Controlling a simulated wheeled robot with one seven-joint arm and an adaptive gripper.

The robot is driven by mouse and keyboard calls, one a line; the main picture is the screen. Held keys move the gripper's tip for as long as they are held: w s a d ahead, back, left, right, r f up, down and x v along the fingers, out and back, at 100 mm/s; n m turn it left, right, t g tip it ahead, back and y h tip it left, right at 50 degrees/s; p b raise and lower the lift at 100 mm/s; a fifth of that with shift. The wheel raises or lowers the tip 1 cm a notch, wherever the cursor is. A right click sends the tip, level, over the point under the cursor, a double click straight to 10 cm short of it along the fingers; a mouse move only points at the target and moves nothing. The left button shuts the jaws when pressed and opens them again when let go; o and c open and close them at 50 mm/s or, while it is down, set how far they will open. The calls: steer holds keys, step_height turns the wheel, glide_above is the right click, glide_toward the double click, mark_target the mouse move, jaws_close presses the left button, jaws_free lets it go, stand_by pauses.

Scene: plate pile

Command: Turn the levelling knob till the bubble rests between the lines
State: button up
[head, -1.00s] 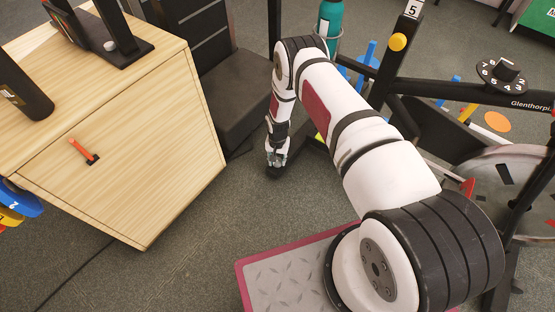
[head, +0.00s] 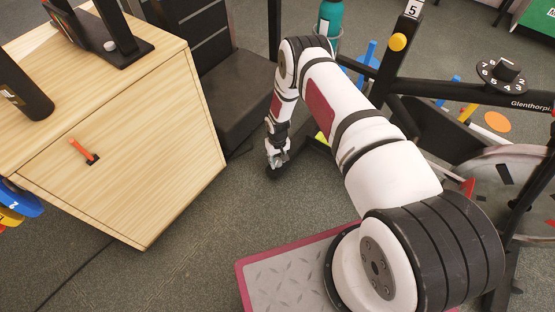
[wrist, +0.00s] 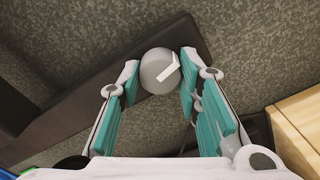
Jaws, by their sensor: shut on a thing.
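The levelling knob (wrist: 155,76) is a round grey cap with a white pointer mark, seen from above in the wrist view. It sits at the end of a dark bar (wrist: 85,106) close to the carpet. My gripper (wrist: 160,68) has one teal-padded finger on each side of the knob and is shut on it. The mark points up and to the right in that view. In the head view my gripper (head: 277,157) is low, near the floor, and hides the knob. I cannot make out the bubble or its lines in either view.
A wooden cabinet (head: 150,150) stands to the left, its edge also showing at the right of the wrist view (wrist: 300,115). A dark padded bench (head: 235,100) is behind my gripper. The black machine frame (head: 440,92) stands right. Carpet (head: 215,230) is clear between cabinet and arm.

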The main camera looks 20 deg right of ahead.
mark_target(277, 161)
steer(key=shift+n, duration=1.1)
steer(key=o, duration=1.1)
steer(key=shift+o, duration=0.2)
steer(key=shift+r, duration=0.1)
step_height(277, 161, up, 12)
